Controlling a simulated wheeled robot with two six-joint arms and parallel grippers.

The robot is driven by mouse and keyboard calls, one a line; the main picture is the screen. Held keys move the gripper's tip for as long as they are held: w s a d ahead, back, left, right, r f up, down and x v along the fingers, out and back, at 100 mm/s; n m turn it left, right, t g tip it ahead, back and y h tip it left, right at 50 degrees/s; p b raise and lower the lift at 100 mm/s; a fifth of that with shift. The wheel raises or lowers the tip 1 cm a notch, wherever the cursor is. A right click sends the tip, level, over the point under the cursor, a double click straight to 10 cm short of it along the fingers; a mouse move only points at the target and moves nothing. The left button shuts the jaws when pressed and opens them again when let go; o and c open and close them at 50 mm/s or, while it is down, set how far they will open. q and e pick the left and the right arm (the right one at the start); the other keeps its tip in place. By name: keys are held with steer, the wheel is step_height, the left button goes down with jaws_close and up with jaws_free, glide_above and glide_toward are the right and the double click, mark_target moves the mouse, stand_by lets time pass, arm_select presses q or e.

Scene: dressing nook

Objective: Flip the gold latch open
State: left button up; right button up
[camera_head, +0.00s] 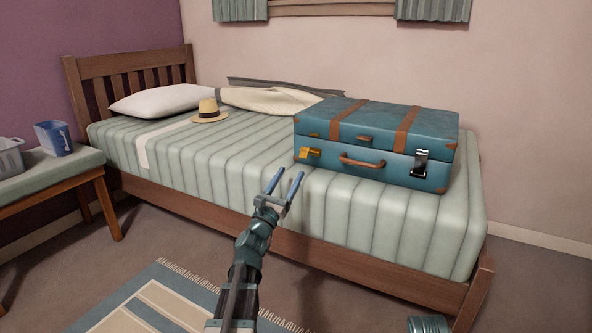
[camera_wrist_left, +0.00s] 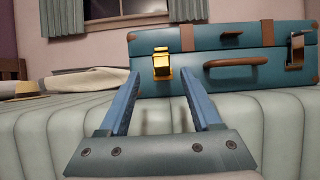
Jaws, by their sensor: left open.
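A blue suitcase (camera_head: 352,165) with brown straps and a brown handle (camera_head: 362,161) lies shut on the bed. Its gold latch (camera_head: 311,152) is at the left end of the front face. In the left wrist view the gold latch (camera_wrist_left: 162,64) stands upright across the lid seam, above and between my fingers. A silver latch (camera_head: 421,157) is at the right end of the front. My left gripper (camera_head: 285,184) is open and empty, in front of the suitcase and apart from the latch. It also shows in the left wrist view (camera_wrist_left: 160,95).
The bed (camera_head: 345,205) has a striped cover, with a straw hat (camera_head: 209,112), a pillow (camera_head: 165,100) and a crumpled cream cloth (camera_head: 265,98) on it. A bench (camera_head: 55,170) at the left holds a blue bin (camera_head: 53,138) and a grey basket (camera_head: 8,158). A rug (camera_head: 165,300) lies on the floor.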

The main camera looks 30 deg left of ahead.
arm_select(q)
steer(key=shift+v, duration=1.05)
steer(key=shift+r, duration=0.1)
steer(key=s+d+m+g+h+p, duration=0.2)
steer(key=d+m+g+h+p, duration=0.75)
steer(key=d+m, duration=1.3)
steer(key=s+d+f+m+g+p, duration=0.1)
steer(key=s+d+f+m+g, duration=0.15)
steer(key=d, duration=0.25)
steer(key=s+d+f+m+g+h+p, duration=0.1)
steer(key=s+d+f+g, duration=0.15)
steer(key=d, duration=0.25)
steer(key=s+d+f+m+g+p, duration=0.1)
steer(key=s+d+f+m+g, duration=0.15)
steer(key=d+g, duration=0.2)
steer(key=s+d+f+m+g+y+p, duration=0.2)
steer(key=s+f+m+g+y+p, duration=0.25)
steer(key=s, duration=0.45)
steer(key=s+a+r+m+y+p, duration=0.3)
steer(key=s+a+m+y+p, duration=0.25)
steer(key=m+y, duration=0.2)
step_height(320, 180, up, 37)
steer(key=a+n+p, duration=0.1)
steer(key=p, duration=3.6)
steer(key=shift+s, duration=0.45)
